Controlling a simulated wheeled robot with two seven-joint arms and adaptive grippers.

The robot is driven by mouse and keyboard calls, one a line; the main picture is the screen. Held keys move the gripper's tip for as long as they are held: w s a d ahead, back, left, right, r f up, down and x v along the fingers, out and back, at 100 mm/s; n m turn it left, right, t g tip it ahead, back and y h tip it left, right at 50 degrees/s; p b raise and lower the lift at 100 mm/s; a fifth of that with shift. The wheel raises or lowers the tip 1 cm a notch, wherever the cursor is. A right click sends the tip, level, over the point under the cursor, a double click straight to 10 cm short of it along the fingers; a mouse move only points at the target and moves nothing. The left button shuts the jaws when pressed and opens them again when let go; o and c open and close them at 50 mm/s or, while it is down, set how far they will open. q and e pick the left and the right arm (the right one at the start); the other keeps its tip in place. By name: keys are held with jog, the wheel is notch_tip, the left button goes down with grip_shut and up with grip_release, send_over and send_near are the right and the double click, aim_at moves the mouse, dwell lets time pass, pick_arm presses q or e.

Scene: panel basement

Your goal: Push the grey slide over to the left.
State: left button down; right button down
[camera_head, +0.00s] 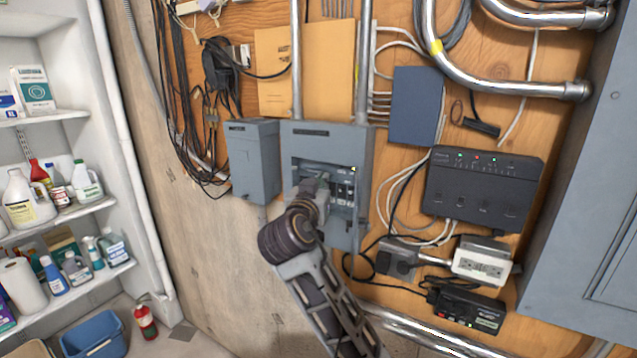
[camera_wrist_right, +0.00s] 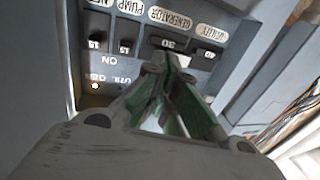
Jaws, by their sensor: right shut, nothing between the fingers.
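The open grey breaker box (camera_head: 303,138) is on the plywood wall. In the right wrist view its panel (camera_wrist_right: 125,62) appears upside down, with labels for utility, generator and pump above black switches. A small light glows by the UTIL label. My right gripper (camera_head: 322,178) is at the front of the box. In the wrist view its fingertips (camera_wrist_right: 168,62) are shut and empty, just below the switch marked 30. I cannot clearly make out the grey slide; the fingers cover part of the panel there. Whether the fingertips touch anything cannot be told. My left gripper is out of view.
A smaller grey box (camera_head: 253,160) stands close left of the breaker box. Metal conduits (camera_head: 363,70) run above it. A black device (camera_head: 482,190) and loose cables are to the right. A large grey cabinet (camera_head: 590,190) bounds the right side; shelves are at left.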

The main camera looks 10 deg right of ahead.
jog(key=shift+w+a, duration=0.65)
jog(key=shift+a, duration=0.25)
dwell(1.8)
jog(key=shift+s+d+b, duration=0.15)
jog(key=shift+b, duration=0.2)
dwell(0.4)
jog(key=s+a+b, duration=0.2)
jog(key=s+a, duration=0.2)
jog(key=s, duration=0.1)
jog(key=shift+s+a+f, duration=0.15)
jog(key=shift+s+a, duration=0.05)
jog(key=shift+s, duration=0.2)
dwell(0.8)
jog(key=w+d, duration=0.1)
jog(key=w, duration=0.1)
jog(key=w+d+p, duration=0.1)
jog(key=w+d, duration=0.1)
dwell(0.7)
